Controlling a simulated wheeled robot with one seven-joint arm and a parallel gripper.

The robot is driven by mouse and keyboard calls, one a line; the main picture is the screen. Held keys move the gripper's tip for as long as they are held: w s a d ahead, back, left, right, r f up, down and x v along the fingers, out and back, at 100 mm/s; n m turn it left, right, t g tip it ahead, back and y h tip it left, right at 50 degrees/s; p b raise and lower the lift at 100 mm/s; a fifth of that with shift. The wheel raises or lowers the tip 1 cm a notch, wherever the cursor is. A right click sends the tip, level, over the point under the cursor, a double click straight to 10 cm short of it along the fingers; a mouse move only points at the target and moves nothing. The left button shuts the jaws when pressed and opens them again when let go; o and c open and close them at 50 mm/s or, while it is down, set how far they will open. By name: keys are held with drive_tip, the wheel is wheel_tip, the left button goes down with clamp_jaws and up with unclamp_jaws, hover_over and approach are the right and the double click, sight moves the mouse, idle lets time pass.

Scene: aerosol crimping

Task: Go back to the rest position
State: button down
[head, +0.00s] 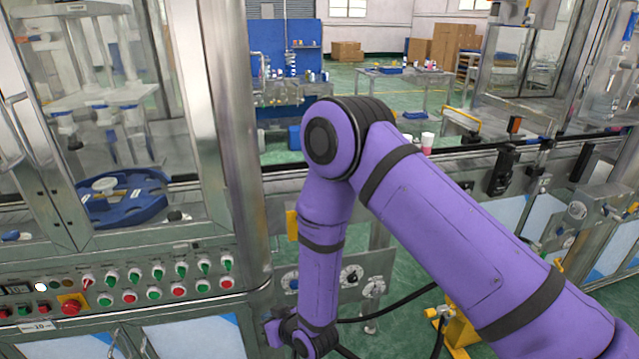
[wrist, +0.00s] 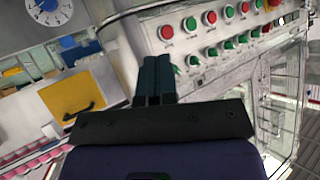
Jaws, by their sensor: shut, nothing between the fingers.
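My gripper (wrist: 153,80) shows in the wrist view with its two dark fingers side by side and touching, and nothing is between them. It points toward the machine's control panel (wrist: 225,32), apart from it as far as I can tell. In the head view my purple arm rises from the lower right, bends at the top centre and hangs down in front of the panel's right end. The gripper itself is not visible in the head view.
The control panel (head: 150,284) with red and green buttons and switches fills the lower left. Behind glass sits a blue round fixture (head: 122,200). A conveyor rail (head: 470,158) runs to the right.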

drive_tip(key=w+d+r+h, duration=0.1)
drive_tip(key=w+d+r, duration=0.3)
drive_tip(key=r, duration=0.4)
drive_tip(key=w+d+r+h, duration=0.1)
drive_tip(key=w+d+r, duration=0.3)
drive_tip(key=r, duration=0.5)
drive_tip(key=d+r+m+h, duration=0.3)
drive_tip(key=d+r, duration=1.1)
drive_tip(key=r, duration=0.3)
drive_tip(key=s+d+r+m+g+h, duration=0.1)
drive_tip(key=s+d+r+m+h, duration=0.15)
drive_tip(key=s+d+r, duration=1)
drive_tip(key=s+d+r+m, duration=0.1)
drive_tip(key=s+d, duration=0.3)
drive_tip(key=s, duration=0.4)
drive_tip(key=s+d+r+m+g+h, duration=0.1)
drive_tip(key=s+d, duration=0.3)
drive_tip(key=s, duration=0.3)
drive_tip(key=shift+s+g, duration=0.3)
drive_tip(key=shift+s, duration=0.1)
drive_tip(key=shift+a+h, duration=0.1)
drive_tip(key=shift+h, duration=0.15)
